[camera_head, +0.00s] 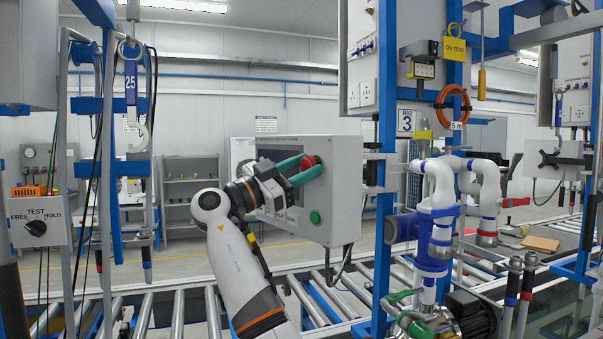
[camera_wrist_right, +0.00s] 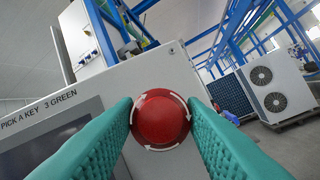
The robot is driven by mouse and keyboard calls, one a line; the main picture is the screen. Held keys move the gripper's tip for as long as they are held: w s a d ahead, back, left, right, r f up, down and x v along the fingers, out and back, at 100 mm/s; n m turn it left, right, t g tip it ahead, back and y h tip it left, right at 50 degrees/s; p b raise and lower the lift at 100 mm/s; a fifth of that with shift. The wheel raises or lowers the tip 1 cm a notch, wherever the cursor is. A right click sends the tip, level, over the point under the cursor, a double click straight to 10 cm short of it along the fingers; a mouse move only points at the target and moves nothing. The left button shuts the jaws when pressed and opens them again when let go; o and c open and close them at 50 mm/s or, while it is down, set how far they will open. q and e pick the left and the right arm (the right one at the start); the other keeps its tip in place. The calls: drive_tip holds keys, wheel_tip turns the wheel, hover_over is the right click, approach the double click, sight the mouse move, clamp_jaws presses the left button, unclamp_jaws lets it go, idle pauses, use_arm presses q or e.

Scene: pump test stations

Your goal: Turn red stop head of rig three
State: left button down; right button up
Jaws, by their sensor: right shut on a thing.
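The red stop head (camera_head: 309,161) sits on the upper front of a grey control box (camera_head: 343,200) on the rig marked 3. In the right wrist view the stop head (camera_wrist_right: 160,119) is a round red knob with white turn arrows around its rim. My right gripper (camera_head: 303,168) has green fingers, one on each side of the head. In the right wrist view its fingertips (camera_wrist_right: 160,118) press close against the head's left and right sides. The box face behind the head is partly hidden by my gripper. My left gripper is not in view.
A green button (camera_head: 315,217) sits lower on the box, below the stop head. A screen (camera_wrist_right: 66,142) is left of the head in the wrist view. A roller conveyor (camera_head: 180,312) runs below. White pipework (camera_head: 440,190) and a blue post (camera_head: 386,150) stand to the right.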

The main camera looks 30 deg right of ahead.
drive_tip(key=shift+r+m, duration=0.1)
drive_tip(key=shift+m, duration=0.2)
drive_tip(key=o, duration=1)
drive_tip(key=shift+d, duration=0.1)
drive_tip(key=b+v, duration=0.2)
drive_tip(key=v, duration=1)
drive_tip(key=shift+w, duration=0.1)
